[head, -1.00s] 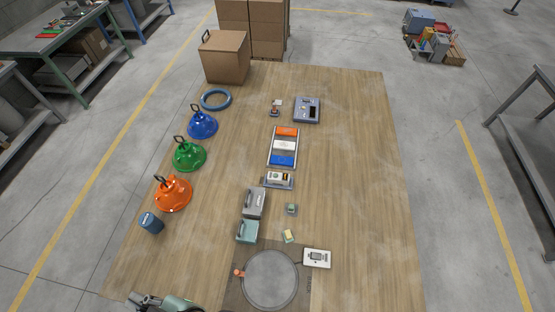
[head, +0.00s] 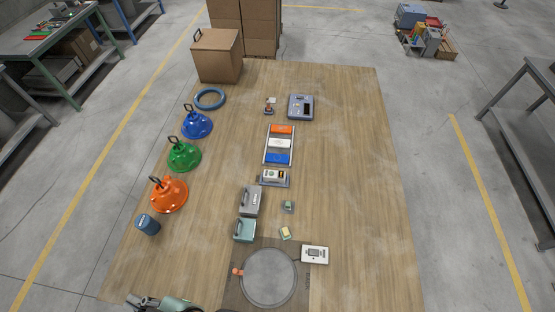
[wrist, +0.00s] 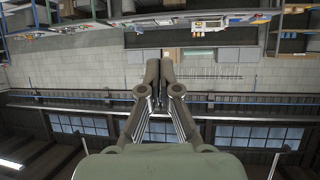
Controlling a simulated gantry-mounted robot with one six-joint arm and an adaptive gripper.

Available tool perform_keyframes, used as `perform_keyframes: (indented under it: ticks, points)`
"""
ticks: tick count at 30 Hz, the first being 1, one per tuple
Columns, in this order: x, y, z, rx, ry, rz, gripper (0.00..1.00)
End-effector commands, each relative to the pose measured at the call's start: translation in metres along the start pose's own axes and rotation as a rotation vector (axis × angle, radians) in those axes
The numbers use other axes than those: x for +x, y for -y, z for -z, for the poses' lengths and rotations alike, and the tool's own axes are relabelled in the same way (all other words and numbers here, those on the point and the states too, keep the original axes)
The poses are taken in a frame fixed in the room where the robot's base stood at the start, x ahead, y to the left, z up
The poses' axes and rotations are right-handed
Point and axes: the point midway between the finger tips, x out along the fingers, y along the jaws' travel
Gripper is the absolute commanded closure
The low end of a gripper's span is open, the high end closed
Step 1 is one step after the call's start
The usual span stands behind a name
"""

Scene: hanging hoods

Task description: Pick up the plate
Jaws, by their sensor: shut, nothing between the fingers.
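A round grey disc (head: 269,277), the most plate-like thing in view, lies flat on a brown-grey mat (head: 236,298) at the near edge of the wooden floor area. A small orange piece (head: 237,271) sits at its left rim. My gripper (wrist: 160,62) is shut and empty in the wrist view, pointing away from the floor area toward a wall and windows. In the head view, part of my arm or gripper shows at the bottom edge, left of the disc and apart from it. The disc does not clearly show in the wrist view.
Orange (head: 169,195), green (head: 184,156) and blue (head: 197,124) hoods stand along the left. A white device (head: 315,255) is right of the disc; a teal box (head: 244,230) and grey box (head: 251,200) lie beyond it. The right side of the wood is clear.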

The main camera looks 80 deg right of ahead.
Motion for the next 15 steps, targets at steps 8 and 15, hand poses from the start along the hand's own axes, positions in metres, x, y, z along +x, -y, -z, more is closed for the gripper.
perform_keyframes:
  ticks: [8, 15]
  points:
    - [0.0, 0.0, 0.0, 0.0, 0.0, 0.0, 0.7]
    - [0.0, 0.0, 0.0, 0.0, 0.0, 0.0, 0.3]
